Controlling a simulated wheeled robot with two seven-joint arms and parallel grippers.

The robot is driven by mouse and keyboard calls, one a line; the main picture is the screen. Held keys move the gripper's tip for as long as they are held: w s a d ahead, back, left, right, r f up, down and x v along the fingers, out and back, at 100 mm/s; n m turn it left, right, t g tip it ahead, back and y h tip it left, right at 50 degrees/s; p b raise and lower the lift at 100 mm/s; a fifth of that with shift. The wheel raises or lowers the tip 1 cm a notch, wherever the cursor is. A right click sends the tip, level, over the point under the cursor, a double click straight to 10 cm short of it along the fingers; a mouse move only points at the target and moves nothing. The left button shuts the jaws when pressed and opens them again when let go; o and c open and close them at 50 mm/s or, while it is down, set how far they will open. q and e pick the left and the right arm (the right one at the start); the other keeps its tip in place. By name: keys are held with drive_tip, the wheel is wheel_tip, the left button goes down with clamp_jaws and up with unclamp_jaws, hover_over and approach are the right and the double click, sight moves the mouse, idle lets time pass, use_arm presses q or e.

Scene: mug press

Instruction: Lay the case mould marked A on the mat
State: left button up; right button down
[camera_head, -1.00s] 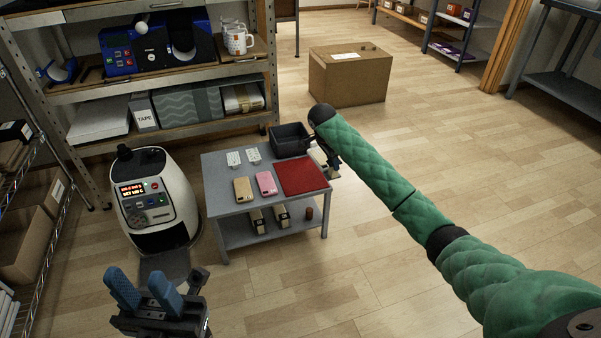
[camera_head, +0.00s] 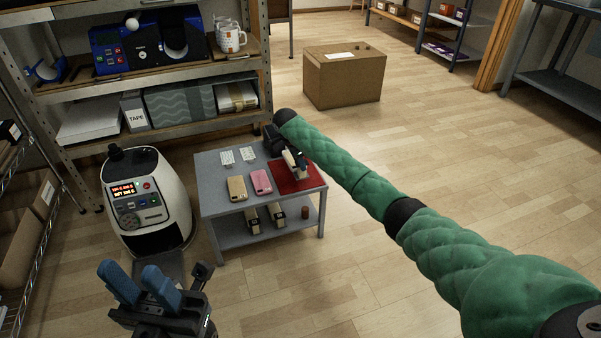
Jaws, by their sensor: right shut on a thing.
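My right gripper (camera_head: 290,157) is over the dark red mat (camera_head: 311,178) on the grey table. It is shut on a pale, cream-coloured block, the case mould (camera_head: 291,163). The mould looks tilted over the mat; whether it touches the mat I cannot tell, and no letter on it is legible. My arm and gripper hide part of the mat. Two similar pale and dark blocks, one (camera_head: 252,221) and another (camera_head: 277,214), stand on the table's lower shelf. My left gripper (camera_head: 142,280), with blue fingers apart, is open and empty at the lower left.
A gold phone case (camera_head: 237,188) and a pink one (camera_head: 261,182) lie on the grey table (camera_head: 215,206) left of the mat. Two white cards lie behind them. A white machine (camera_head: 150,200) stands left of the table. A cardboard box (camera_head: 343,78) sits on the floor behind.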

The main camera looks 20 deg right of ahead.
sight(300, 170)
drive_tip(key=shift+f+b, duration=0.7)
drive_tip(key=shift+f, duration=1.25)
drive_tip(key=c, duration=1.2)
unclamp_jaws()
drive_tip(key=shift+f, duration=0.1)
drive_tip(key=shift+o, duration=0.2)
